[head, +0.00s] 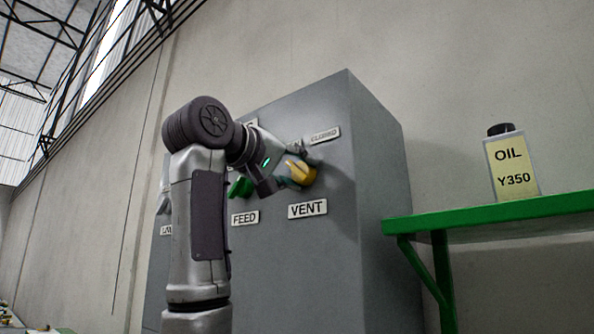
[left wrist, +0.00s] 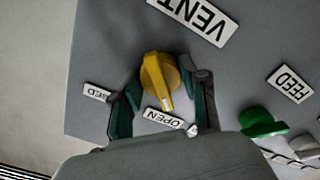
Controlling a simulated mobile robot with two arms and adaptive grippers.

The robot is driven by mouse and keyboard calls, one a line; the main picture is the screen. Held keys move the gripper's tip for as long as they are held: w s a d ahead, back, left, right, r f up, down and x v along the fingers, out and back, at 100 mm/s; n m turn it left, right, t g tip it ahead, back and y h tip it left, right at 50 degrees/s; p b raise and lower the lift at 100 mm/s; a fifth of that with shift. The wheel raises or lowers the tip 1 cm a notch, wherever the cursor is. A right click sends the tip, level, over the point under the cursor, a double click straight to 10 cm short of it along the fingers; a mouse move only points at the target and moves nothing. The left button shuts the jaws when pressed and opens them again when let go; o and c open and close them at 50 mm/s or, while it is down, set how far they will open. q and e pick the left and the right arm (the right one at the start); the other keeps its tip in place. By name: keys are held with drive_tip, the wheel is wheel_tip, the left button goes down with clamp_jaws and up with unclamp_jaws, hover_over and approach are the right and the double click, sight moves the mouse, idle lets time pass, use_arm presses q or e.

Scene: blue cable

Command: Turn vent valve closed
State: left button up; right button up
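The vent valve is a yellow knob (head: 302,173) on the grey cabinet front, just above the VENT label (head: 308,209). In the left wrist view the knob (left wrist: 159,80) has its pointer toward the OPEN label (left wrist: 163,119). The CLOSED label (head: 324,134) is up and right of the knob in the head view; in the left wrist view a finger partly hides it. My left gripper (head: 290,170) is at the knob, with its fingers apart on either side of it in the left wrist view (left wrist: 160,72). I cannot tell whether either finger touches it. My right gripper is out of view.
A green knob (head: 240,187) above the FEED label (head: 245,218) is close by on the left, partly behind my arm. A green shelf (head: 480,216) with an oil can (head: 512,165) stands right of the cabinet (head: 345,255).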

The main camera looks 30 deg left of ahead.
use_arm(q)
drive_tip(key=shift+c, duration=1.1)
drive_tip(key=m+p, duration=0.1)
drive_tip(key=m, duration=0.4)
drive_tip(key=shift+a, duration=0.1)
drive_tip(key=m, duration=0.3)
drive_tip(key=shift+m+p, duration=0.3)
drive_tip(key=shift+p, duration=0.1)
drive_tip(key=m+p, duration=0.1)
drive_tip(key=m, duration=0.4)
drive_tip(key=shift+p, duration=0.35)
drive_tip(key=shift+m+p, duration=0.7)
drive_tip(key=shift+m, duration=1.4)
